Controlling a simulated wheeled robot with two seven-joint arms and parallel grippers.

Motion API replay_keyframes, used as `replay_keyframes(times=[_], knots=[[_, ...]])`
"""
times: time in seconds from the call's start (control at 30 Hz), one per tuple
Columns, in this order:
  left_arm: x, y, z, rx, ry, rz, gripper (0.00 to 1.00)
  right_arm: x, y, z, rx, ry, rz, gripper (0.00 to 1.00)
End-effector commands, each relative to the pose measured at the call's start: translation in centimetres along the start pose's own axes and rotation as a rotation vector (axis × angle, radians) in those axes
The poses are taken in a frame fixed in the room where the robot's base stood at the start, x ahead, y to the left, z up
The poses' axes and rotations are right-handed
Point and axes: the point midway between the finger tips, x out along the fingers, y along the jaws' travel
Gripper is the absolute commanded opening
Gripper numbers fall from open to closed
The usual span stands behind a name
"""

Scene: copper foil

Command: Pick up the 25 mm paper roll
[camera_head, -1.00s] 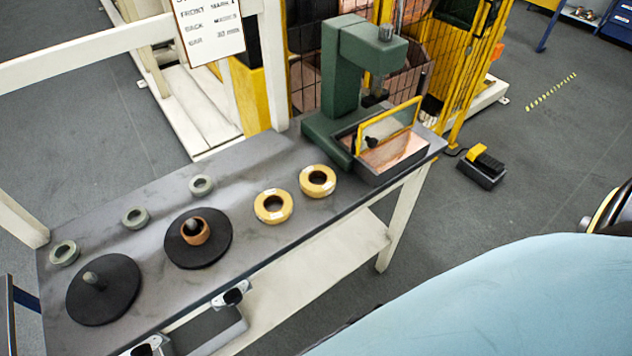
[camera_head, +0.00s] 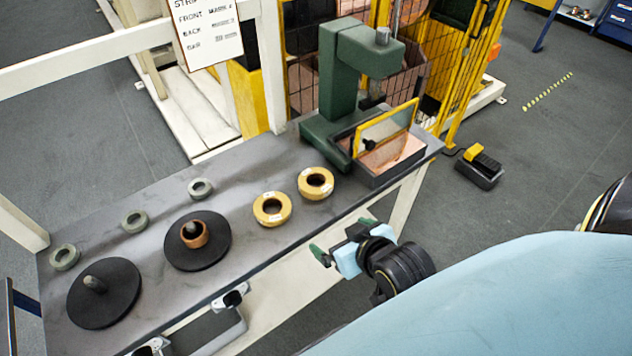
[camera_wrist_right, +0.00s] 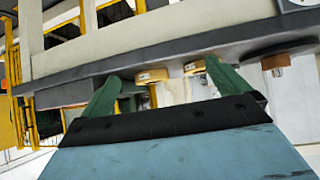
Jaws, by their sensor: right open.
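Two tan paper rolls lie flat on the grey bench: a left one (camera_head: 272,208) and a right one (camera_head: 316,183). Both have small white labels that I cannot read, so I cannot tell which is 25 mm. My right gripper (camera_head: 344,240) is open and empty in front of the bench's front edge, apart from both rolls. In the right wrist view, its green fingers (camera_wrist_right: 162,70) are spread, with the two rolls visible beyond, one (camera_wrist_right: 151,76) and another (camera_wrist_right: 194,67). My left gripper is not in view.
A green press (camera_head: 345,75) with a yellow-framed guard (camera_head: 390,127) stands right of the rolls. A copper roll (camera_head: 194,234) sits on a black disc (camera_head: 210,256) to their left. Another black disc (camera_head: 115,305) and several grey rings (camera_head: 201,188) lie farther left.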

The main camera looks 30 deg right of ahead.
Motion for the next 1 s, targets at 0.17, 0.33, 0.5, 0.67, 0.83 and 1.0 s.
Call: replay_keyframes(times=[0.17,0.33,0.5,0.67,0.83,1.0], knots=[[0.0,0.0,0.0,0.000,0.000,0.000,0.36,1.1,1.7,-1.9,0.045,0.194,0.046,1.00],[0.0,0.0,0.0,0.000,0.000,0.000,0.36,1.3,2.7,-3.0,0.063,0.311,0.073,1.00],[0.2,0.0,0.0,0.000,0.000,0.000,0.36,2.7,3.0,-3.8,0.066,0.343,0.078,1.00],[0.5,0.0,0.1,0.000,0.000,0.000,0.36,5.6,3.3,-4.8,0.065,0.343,0.078,1.00],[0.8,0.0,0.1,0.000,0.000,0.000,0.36,8.0,3.5,-5.7,0.065,0.341,0.078,1.00],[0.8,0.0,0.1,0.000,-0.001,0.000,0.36,9.0,3.6,-6.1,0.065,0.339,0.078,1.00]])
